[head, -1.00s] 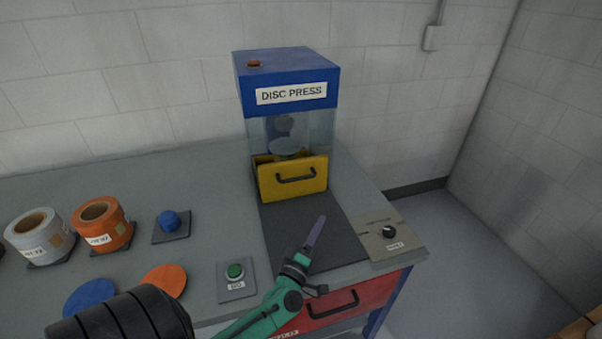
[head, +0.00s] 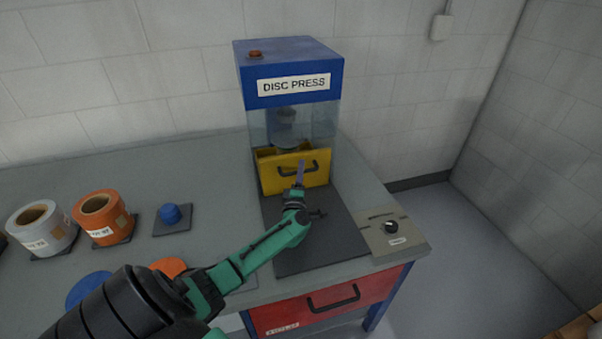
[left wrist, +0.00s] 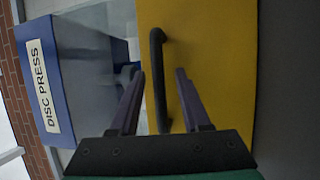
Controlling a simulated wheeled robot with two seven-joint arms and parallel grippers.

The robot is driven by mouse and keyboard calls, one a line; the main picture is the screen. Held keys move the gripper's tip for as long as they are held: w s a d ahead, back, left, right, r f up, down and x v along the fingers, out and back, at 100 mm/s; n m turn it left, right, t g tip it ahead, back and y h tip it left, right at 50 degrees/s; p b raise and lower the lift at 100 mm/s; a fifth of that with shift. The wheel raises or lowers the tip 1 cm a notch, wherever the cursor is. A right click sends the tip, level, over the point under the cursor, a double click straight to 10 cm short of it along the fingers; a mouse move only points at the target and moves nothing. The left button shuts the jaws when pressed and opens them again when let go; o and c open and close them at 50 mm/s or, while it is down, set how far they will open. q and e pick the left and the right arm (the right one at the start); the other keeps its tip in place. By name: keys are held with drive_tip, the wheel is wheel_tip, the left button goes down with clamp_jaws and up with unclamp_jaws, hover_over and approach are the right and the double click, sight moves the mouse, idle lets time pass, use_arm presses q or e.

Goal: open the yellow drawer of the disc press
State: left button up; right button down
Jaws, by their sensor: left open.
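The disc press (head: 288,85) is a blue-topped box with clear sides at the back of the table. Its yellow drawer (head: 275,182) sits low in the front, with a dark bar handle (head: 312,169). I see no firm contact. My right gripper is not in view.
A dark mat (head: 325,240) lies before the press, with a dial panel (head: 391,232) to its right. A red drawer (head: 330,300) is below the tabletop.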

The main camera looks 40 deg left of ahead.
use_arm(q)
clamp_jaws()
idle(1.4)
